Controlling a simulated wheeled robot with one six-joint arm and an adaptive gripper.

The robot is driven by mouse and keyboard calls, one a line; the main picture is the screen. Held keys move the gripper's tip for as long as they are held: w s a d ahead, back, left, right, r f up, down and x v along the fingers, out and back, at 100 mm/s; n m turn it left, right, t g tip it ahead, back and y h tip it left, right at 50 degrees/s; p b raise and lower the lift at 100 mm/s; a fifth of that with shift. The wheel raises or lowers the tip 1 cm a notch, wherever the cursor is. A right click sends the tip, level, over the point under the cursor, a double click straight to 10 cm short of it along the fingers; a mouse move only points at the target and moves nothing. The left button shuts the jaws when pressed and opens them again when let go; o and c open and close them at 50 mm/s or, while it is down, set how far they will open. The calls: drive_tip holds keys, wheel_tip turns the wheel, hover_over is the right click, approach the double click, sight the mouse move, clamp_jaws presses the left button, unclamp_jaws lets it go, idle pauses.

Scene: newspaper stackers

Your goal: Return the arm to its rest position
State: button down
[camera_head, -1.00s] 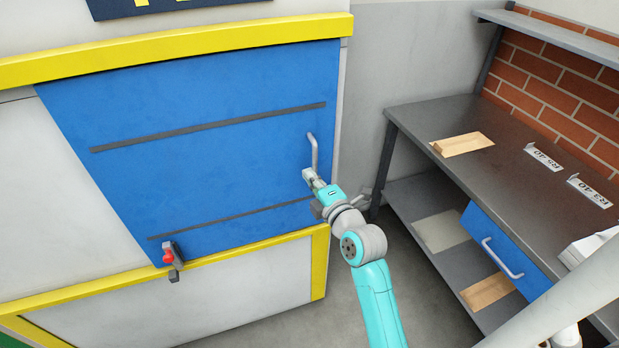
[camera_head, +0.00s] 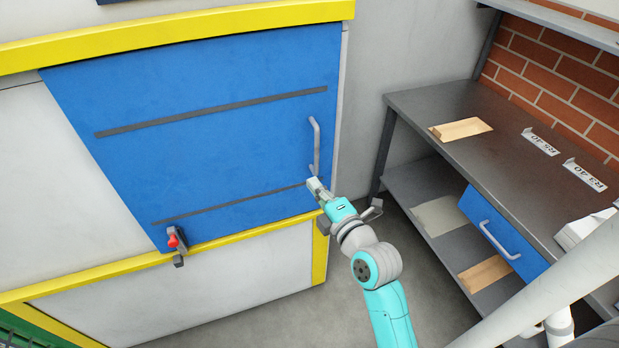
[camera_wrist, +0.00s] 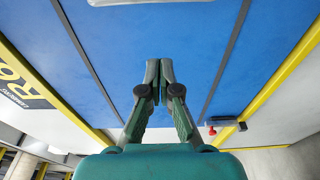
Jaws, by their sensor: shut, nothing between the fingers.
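My gripper (camera_head: 317,188) is shut and empty in front of the blue door panel, just below the grey door handle (camera_head: 315,145). In the wrist view the fingertips of my gripper (camera_wrist: 159,70) meet with the blue panel (camera_wrist: 150,40) behind them. My arm reaches up from the bottom of the head view, bent at the teal and grey joint. Whether the gripper touches the panel or handle cannot be told.
A red latch (camera_head: 172,240) sits at the panel's lower edge. To the right stands a dark metal desk (camera_head: 450,98) with a blue drawer (camera_head: 500,240), envelopes (camera_head: 460,129) and price labels. Grey floor (camera_head: 350,280) lies open between the panel and the desk.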

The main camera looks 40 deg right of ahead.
drive_tip(key=shift+s, duration=0.25)
drive_tip(key=s+a+f+m+g+y, duration=0.1)
drive_tip(key=s+a+f+m, duration=0.4)
drive_tip(key=s, duration=0.3)
drive_tip(key=s+a+f+m, duration=0.4)
drive_tip(key=s+a+f, duration=0.2)
drive_tip(key=s+a, duration=0.1)
drive_tip(key=s+a+m+y, duration=0.1)
drive_tip(key=s+a+m, duration=0.2)
drive_tip(key=s, duration=0.6)
drive_tip(key=s+a+r+m+g+y, duration=0.1)
drive_tip(key=s+a+m+y, duration=0.1)
drive_tip(key=s, duration=0.7)
drive_tip(key=shift+a+r+m+g, duration=0.15)
drive_tip(key=shift+a+m+g, duration=0.15)
drive_tip(key=shift+a+m, duration=0.35)
drive_tip(key=shift+w, duration=0.15)
